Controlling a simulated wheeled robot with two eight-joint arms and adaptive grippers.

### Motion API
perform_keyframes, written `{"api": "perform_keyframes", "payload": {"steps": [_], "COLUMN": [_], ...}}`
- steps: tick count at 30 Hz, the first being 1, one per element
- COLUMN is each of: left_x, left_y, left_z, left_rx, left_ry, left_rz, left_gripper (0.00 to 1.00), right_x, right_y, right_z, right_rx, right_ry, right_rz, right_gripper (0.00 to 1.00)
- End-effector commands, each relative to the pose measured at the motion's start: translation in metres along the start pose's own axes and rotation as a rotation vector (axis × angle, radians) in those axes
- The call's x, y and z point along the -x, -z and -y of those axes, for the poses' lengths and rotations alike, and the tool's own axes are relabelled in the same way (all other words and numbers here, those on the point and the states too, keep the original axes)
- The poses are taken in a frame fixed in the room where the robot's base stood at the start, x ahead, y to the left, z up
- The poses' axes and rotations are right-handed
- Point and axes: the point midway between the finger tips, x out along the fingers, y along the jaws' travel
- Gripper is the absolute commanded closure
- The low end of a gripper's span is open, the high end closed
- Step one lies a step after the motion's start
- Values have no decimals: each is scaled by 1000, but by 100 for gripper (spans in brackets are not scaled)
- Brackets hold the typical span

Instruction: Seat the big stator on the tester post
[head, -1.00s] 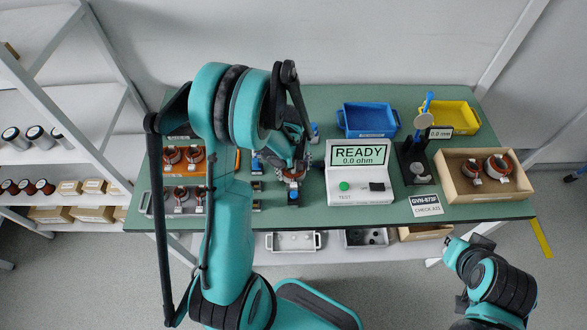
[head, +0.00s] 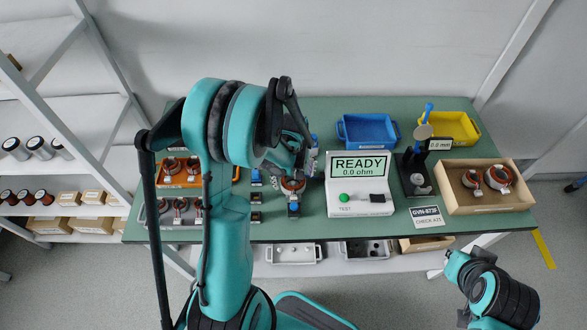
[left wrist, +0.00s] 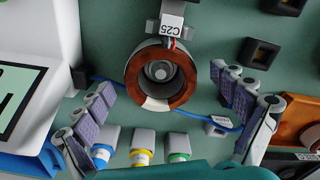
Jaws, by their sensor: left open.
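A stator with a copper-brown ring and a white C25 tag (left wrist: 160,75) stands on the table below my left gripper (head: 294,170). In the left wrist view a round grey post-like centre shows inside its ring; I cannot tell how far down the ring sits. In the head view the stator (head: 292,185) is partly hidden by the gripper. My left gripper is open, its padded fingers on either side of the ring and apart from it. The tester box (head: 352,205) with the READY 0.0 ohm screen stands just right. My right gripper (head: 455,265) is off the table; its jaws are unclear.
More stators lie in an orange tray (head: 187,184), a grey tray at the left and a wooden box (head: 490,207). Blue (head: 366,129) and yellow (head: 452,135) bins stand at the back. A gauge stand (head: 416,180) is right of the tester.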

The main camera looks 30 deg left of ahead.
Motion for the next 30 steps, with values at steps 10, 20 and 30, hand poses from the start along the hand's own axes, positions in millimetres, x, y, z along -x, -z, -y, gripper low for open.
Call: {"api": "perform_keyframes", "payload": {"steps": [10,20,30], "left_x": [74,105,105], "left_y": [-1,0,0], "left_z": [1,0,0], "left_rx": [0,0,0], "left_ry": [0,0,0], "left_rz": [0,0,0], "left_gripper": [4,4,4], "right_x": [0,0,0], "right_y": [0,0,0], "right_z": [0,0,0], "right_rx": [0,0,0], "right_ry": [0,0,0], "right_rz": [0,0,0], "right_gripper": [100,100,100]}}
